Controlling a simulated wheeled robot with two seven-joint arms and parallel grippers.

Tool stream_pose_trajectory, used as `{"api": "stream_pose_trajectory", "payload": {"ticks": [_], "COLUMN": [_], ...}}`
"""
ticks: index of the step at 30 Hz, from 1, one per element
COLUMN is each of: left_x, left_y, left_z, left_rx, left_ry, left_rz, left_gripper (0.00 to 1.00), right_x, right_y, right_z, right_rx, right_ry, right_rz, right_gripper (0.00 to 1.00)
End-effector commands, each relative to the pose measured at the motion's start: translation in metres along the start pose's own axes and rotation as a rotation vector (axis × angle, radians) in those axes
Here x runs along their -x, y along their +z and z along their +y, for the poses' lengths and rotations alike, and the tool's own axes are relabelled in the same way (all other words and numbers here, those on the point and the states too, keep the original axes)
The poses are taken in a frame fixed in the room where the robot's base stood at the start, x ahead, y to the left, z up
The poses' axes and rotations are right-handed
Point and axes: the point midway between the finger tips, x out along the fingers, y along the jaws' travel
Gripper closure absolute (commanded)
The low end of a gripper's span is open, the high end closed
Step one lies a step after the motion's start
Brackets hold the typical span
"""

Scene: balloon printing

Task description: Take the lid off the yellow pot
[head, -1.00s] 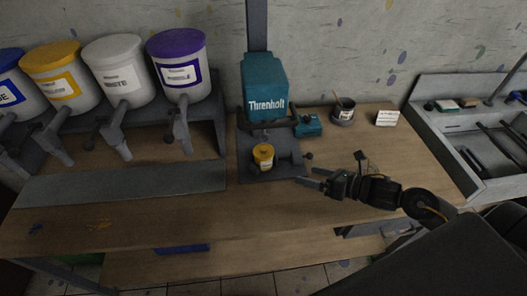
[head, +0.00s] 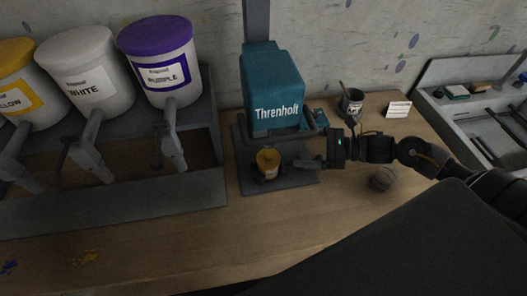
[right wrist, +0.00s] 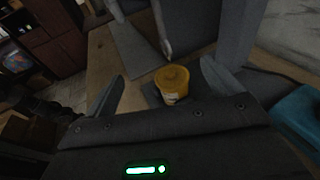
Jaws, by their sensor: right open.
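The small yellow pot (head: 268,170) stands upright on the grey base plate of the teal Threnholt machine. Its yellow lid (head: 267,157) is on top. In the right wrist view the pot (right wrist: 171,94) with its lid (right wrist: 172,77) shows beyond and between my open fingers. My right gripper (head: 304,163) is just to the right of the pot, open and empty, with its fingers pointing at it. The right gripper (right wrist: 160,85) shows a spread finger at either side in the right wrist view. My left gripper is not in view.
The teal Threnholt machine (head: 272,88) rises directly behind the pot. Large paint dispensers, including the purple-lidded one (head: 160,65), stand at the left. A dark cup (head: 351,102) and a white card (head: 399,109) are behind my right arm. The front table (head: 170,240) is mostly clear.

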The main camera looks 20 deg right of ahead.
Motion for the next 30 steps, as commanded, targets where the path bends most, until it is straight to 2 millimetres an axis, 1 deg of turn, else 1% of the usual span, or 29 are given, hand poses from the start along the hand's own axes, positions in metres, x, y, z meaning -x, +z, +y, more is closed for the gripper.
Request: {"api": "stream_pose_trajectory", "payload": {"ticks": [1, 7, 11, 15, 20, 23, 26, 30], "left_x": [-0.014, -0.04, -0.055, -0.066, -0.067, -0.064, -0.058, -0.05], "left_y": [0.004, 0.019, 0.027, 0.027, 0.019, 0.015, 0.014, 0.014], "left_z": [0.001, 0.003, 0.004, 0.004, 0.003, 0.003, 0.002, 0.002], "left_rx": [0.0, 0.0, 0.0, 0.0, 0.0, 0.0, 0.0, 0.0], "left_ry": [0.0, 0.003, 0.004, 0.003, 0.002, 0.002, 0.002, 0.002], "left_rz": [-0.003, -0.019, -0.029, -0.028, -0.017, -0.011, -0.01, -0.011], "left_gripper": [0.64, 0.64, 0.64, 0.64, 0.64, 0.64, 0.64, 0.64], "right_x": [-0.002, -0.001, -0.002, -0.004, -0.005, -0.009, -0.022, -0.045], "right_y": [-0.014, -0.043, -0.058, -0.069, -0.069, -0.066, -0.064, -0.063], "right_z": [0.0, 0.001, 0.001, 0.001, 0.001, 0.0, -0.001, -0.002], "right_rx": [-0.001, -0.004, -0.005, -0.005, -0.005, -0.005, -0.005, -0.005], "right_ry": [-0.002, -0.012, -0.016, -0.018, -0.017, -0.018, -0.019, -0.018], "right_rz": [0.001, 0.001, 0.001, 0.001, 0.001, -0.001, -0.005, -0.005], "right_gripper": [0.1, 0.1, 0.1, 0.1, 0.1, 0.1, 0.1, 0.1]}}
